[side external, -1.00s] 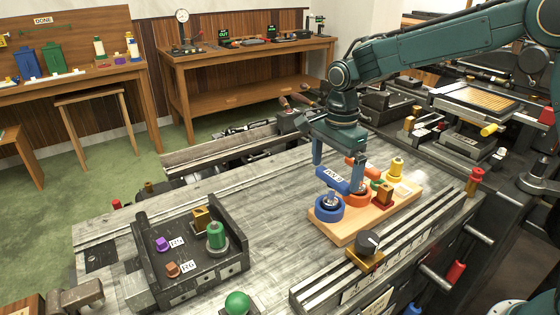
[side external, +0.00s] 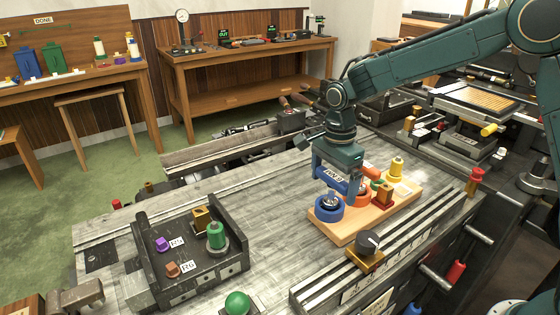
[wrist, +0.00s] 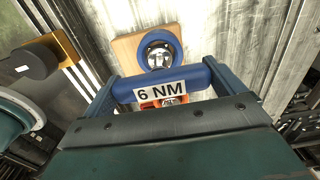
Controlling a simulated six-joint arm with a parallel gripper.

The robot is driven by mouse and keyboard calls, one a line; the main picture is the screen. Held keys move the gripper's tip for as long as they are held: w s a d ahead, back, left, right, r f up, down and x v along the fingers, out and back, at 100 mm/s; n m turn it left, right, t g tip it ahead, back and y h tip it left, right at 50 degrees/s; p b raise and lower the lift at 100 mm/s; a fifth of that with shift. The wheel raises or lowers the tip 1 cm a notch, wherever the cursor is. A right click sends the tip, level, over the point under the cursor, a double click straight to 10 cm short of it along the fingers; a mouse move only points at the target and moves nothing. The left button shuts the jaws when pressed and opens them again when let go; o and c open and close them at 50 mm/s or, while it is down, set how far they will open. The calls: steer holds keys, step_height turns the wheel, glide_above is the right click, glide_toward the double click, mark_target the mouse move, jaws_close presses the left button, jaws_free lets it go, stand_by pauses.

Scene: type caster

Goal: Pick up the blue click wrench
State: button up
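The blue click wrench (wrist: 170,84) shows in the wrist view as a blue bar with a white "6 NM" label. In the side view it (side external: 331,182) lies above a blue ring holder (side external: 328,209) at the near left end of a wooden board (side external: 346,235). My gripper (side external: 335,186) points down over the wrench, fingers wide apart. In the wrist view my gripper's (wrist: 165,84) fingers stand near the two ends of the blue bar; I cannot tell whether they touch it. The wrench's lower part is hidden.
The board also carries orange, red and yellow pieces (side external: 396,168), close beside my gripper. A black knob on a brass block (side external: 367,243) stands at the board's near edge. A dark tray (side external: 205,285) with coloured parts is to the left. The bench between is clear.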

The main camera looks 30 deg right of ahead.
steer(key=shift+c, duration=1)
steer(key=shift+r, duration=0.15)
step_height(320, 180, up, 20)
steer(key=shift+w+f, duration=0.1)
steer(key=shift+f, duration=0.15)
stand_by(0.3)
steer(key=w+d+f+n, duration=0.3)
steer(key=w+f+n, duration=0.1)
steer(key=f+n, duration=0.3)
steer(key=w+d+f+n, duration=0.3)
steer(key=w+f+n, duration=0.2)
steer(key=n, duration=0.6)
steer(key=shift+w+d+f, duration=0.2)
steer(key=shift+w+f, duration=0.1)
steer(key=shift+f, duration=1)
